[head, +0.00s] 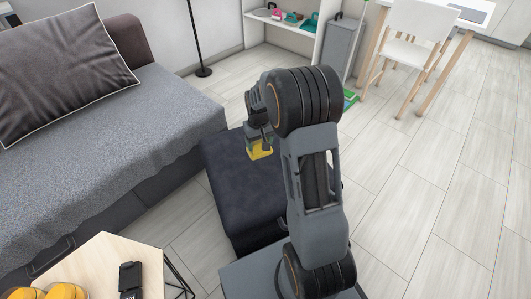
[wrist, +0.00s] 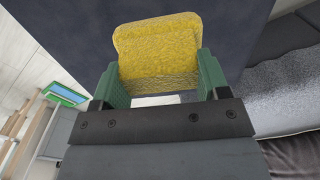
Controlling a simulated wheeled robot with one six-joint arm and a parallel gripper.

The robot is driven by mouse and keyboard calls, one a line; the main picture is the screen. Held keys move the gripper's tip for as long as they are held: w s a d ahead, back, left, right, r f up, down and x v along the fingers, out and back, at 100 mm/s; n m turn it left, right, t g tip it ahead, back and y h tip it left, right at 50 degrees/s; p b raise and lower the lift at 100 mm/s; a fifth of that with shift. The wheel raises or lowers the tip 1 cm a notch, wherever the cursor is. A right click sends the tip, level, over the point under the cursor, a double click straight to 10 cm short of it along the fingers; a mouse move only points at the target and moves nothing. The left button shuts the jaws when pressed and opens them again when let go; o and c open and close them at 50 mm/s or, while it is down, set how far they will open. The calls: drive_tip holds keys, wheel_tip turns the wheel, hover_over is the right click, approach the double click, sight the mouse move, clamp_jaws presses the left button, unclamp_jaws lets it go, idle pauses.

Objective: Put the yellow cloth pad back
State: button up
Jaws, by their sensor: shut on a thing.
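The yellow cloth pad (wrist: 158,48) is between the two green fingers of my gripper (wrist: 160,84) in the wrist view. My gripper is shut on it. In the head view the pad (head: 260,149) shows as a small yellow block under my gripper (head: 262,138), in front of or over the dark ottoman (head: 228,180). My arm hides part of the ottoman. I cannot tell whether the pad touches the ottoman.
A grey sofa (head: 120,125) with a dark cushion (head: 62,70) stands at left. A white shelf (head: 288,24) with small items is at the back, beside a grey bin (head: 341,47). A wooden side table (head: 98,262) is front left. Floor at right is clear.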

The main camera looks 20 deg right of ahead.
drive_tip(key=w+d+f, duration=0.1)
drive_tip(key=w+d+f+b, duration=0.1)
drive_tip(key=f, duration=0.1)
drive_tip(key=w+d+f+b, duration=0.1)
drive_tip(key=f, duration=0.1)
drive_tip(key=shift+w+d+f, duration=0.1)
drive_tip(key=shift+d+f, duration=0.15)
drive_tip(key=f, duration=0.1)
drive_tip(key=f+b, duration=0.1)
drive_tip(key=f, duration=0.1)
drive_tip(key=shift+w+d+f+b, duration=0.2)
drive_tip(key=shift+d+f+b, duration=0.05)
drive_tip(key=shift+f+b, duration=0.1)
drive_tip(key=o, duration=0.8)
